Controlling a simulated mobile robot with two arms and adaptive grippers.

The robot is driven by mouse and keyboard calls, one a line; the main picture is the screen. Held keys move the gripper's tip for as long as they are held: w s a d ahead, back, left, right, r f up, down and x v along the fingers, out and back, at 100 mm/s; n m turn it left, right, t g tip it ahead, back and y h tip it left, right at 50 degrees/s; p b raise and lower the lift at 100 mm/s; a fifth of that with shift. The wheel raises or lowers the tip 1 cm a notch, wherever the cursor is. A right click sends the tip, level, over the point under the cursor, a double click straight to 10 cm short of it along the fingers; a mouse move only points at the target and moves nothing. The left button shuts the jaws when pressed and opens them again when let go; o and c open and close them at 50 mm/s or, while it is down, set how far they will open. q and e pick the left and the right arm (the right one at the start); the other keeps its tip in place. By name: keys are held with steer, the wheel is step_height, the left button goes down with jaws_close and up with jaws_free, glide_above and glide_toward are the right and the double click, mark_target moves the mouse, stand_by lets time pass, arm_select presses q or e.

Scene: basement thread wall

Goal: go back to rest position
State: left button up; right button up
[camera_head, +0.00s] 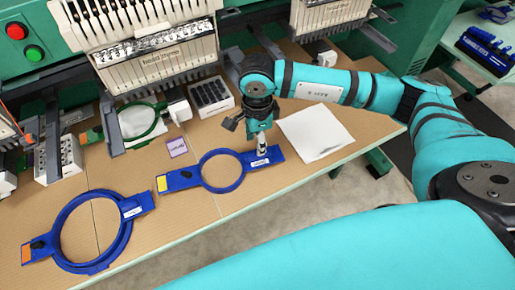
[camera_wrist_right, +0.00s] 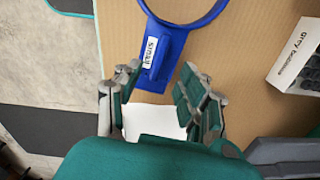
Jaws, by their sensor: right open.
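My right gripper (camera_head: 261,145) reaches down over the table at the right end of the smaller blue hoop (camera_head: 241,172). In the right wrist view the same gripper (camera_wrist_right: 160,82) is open, with a finger on each side and nothing held between them. The hoop's tab (camera_wrist_right: 157,58), labelled "small", lies just beyond the fingertips; I cannot tell whether they touch it. The larger blue hoop (camera_head: 119,247) lies flat at the left front. My left gripper does not show.
Embroidery machine heads (camera_head: 158,59) stand along the back. A green hoop (camera_head: 137,122) and a black-and-white bobbin box (camera_head: 210,97) sit behind the hoops. A white sheet (camera_head: 315,134) lies right of the gripper. The bare table front (camera_head: 190,215) is clear.

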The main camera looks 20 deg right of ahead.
step_height(320, 180, up, 6)
steer(key=shift+f, duration=0.1)
